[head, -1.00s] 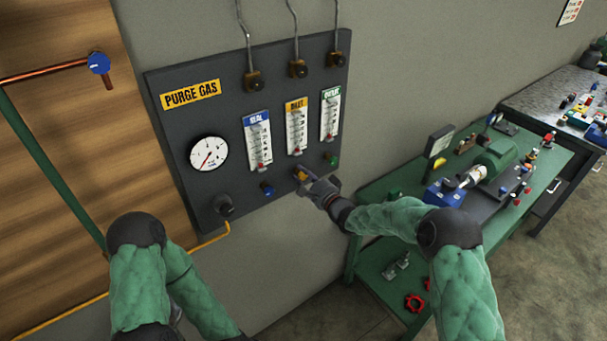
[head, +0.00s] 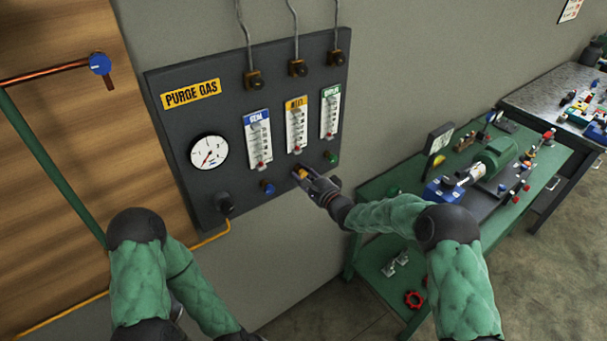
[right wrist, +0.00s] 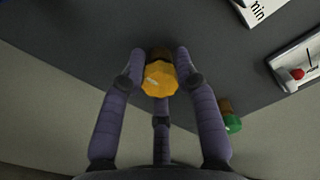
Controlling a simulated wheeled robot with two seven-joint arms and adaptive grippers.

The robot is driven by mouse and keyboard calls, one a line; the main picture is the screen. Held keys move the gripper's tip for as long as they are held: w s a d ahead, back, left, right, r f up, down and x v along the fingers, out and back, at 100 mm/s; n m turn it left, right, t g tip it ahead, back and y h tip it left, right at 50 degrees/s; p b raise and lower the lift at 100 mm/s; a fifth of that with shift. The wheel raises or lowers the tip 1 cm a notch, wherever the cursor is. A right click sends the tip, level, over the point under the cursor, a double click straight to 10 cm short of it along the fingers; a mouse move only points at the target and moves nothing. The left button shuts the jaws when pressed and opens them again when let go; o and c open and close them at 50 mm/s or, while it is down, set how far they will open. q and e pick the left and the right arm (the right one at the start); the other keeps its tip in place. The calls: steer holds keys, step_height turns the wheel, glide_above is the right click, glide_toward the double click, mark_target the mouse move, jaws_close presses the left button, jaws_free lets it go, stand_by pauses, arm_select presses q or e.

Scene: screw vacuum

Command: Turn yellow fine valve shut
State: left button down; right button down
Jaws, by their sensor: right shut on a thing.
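The yellow fine valve (head: 302,173) is a small faceted knob on the lower part of the dark purge gas panel, under the yellow-labelled flow meter (head: 296,127). My right gripper (head: 306,177) is at this knob, with its fingers around it. In the right wrist view the fingers (right wrist: 159,72) stand on both sides of the yellow knob (right wrist: 160,79), shut on it, with a third finger below. The knob's base is partly hidden. My left arm shows at the lower left of the head view, but its gripper is out of sight.
A blue knob (head: 267,187) sits left of the yellow one and a green knob (head: 331,157) right of it, both close. A round gauge (head: 209,152) and a black knob (head: 224,203) are further left. A green bench (head: 372,207) with equipment stands right of the panel.

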steer(key=c, duration=1)
jaws_free()
steer(key=shift+s+a+f, duration=0.2)
steer(key=shift+f, duration=0.15)
steer(key=shift+o, duration=0.5)
steer(key=shift+w+r, duration=0.1)
steer(key=shift+r, duration=0.1)
steer(key=shift+d, duration=0.1)
steer(key=v, duration=1.2)
